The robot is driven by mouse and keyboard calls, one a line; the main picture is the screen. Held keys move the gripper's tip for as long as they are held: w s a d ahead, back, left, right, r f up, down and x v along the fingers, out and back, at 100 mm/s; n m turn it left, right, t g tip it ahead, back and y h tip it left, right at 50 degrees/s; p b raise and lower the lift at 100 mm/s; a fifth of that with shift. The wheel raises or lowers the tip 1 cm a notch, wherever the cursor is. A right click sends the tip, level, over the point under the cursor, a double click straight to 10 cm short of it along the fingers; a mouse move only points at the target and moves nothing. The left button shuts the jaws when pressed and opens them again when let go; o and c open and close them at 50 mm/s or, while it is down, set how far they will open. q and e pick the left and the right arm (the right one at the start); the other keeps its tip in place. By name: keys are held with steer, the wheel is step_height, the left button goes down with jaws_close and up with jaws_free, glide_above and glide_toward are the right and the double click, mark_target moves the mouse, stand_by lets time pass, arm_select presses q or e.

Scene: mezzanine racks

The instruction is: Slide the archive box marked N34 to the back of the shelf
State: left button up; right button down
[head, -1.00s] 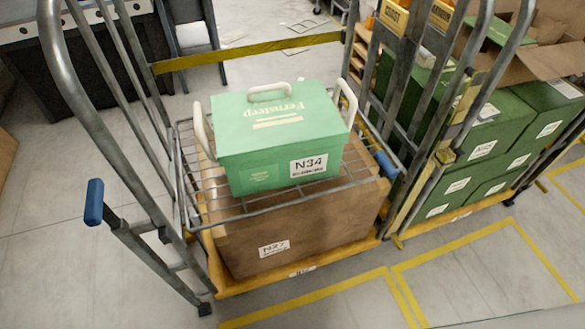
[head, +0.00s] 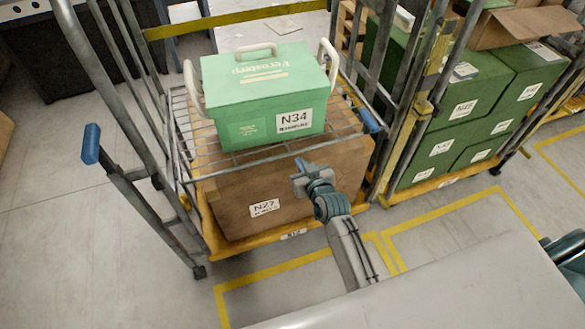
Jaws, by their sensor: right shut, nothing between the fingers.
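The green archive box marked N34 (head: 262,98) sits upright on the wire shelf (head: 205,168) of a roll cage, its label facing me. It has white handles on the lid and at both ends. Bare shelf wires show in front of the box and to its right. My right gripper (head: 300,172) is shut and empty, just in front of the shelf's front edge and below the box's label side. It appears apart from the box. My left gripper is not in view.
A brown box marked N27 (head: 265,202) stands on the cage base under the shelf. Grey cage uprights (head: 122,100) flank the shelf, with a blue-tipped bar (head: 91,144) at left. A second cage with green boxes (head: 462,110) stands at right. Yellow lines mark the floor.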

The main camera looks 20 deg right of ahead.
arm_select(q)
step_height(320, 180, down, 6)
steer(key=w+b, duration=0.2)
steer(key=b, duration=0.5)
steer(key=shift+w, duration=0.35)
arm_select(e)
steer(key=shift+t, duration=0.3)
steer(key=shift+a+r+x, duration=0.15)
steer(key=shift+r+x, duration=0.15)
steer(key=shift+x, duration=1.8)
steer(key=shift+a+r+x, duration=0.1)
steer(key=shift+r+x, duration=0.15)
steer(key=shift+x, duration=1.8)
steer(key=shift+a+r+x, duration=0.15)
steer(key=shift+r+x, duration=0.15)
steer(key=shift+x, duration=1.8)
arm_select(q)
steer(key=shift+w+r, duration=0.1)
arm_select(e)
steer(key=shift+w, duration=0.25)
